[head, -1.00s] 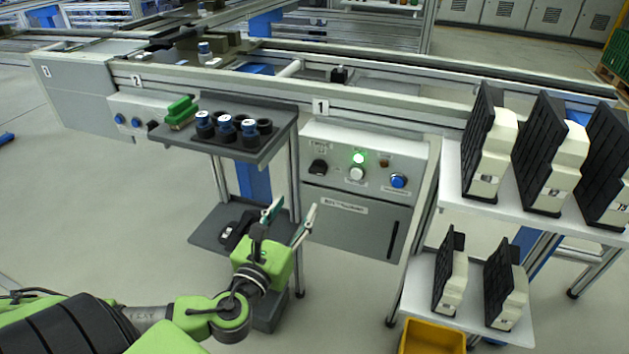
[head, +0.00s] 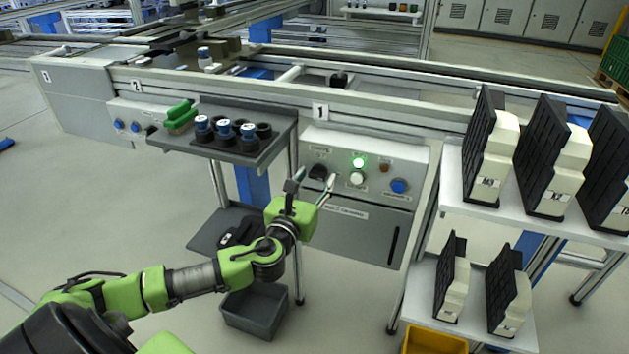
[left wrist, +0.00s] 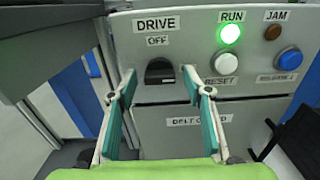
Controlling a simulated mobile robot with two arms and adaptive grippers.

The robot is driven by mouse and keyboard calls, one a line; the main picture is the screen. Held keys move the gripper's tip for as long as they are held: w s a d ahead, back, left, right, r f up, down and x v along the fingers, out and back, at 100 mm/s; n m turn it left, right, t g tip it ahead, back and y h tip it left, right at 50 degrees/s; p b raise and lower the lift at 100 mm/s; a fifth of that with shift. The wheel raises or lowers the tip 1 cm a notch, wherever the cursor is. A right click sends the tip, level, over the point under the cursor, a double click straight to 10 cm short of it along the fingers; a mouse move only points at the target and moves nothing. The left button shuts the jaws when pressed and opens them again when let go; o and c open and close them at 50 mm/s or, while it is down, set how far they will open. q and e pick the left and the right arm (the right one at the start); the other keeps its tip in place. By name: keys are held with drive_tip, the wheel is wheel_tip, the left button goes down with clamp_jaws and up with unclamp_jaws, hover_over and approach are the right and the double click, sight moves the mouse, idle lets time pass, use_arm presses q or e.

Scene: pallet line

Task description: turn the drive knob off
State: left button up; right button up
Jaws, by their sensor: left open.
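The black drive knob (head: 318,171) sits on the grey control panel (head: 408,160) under station 1. In the left wrist view the drive knob (left wrist: 159,72) is below the labels DRIVE and OFF. The green RUN lamp (left wrist: 229,34) is lit, and it also shows in the head view (head: 359,162). My left gripper (head: 313,181) is open in front of the panel. In the left wrist view its fingers (left wrist: 156,85) stand on either side of the knob, with nothing between them; contact cannot be told. My right gripper is not in view.
A white reset button (left wrist: 224,63), a blue button (left wrist: 291,59) and an amber JAM lamp (left wrist: 273,32) are to the right. A shelf with blue-topped parts (head: 225,127) is close on the left. A white rack (head: 475,196) stands at the right.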

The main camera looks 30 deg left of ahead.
use_arm(q)
drive_tip(key=c, duration=1.1)
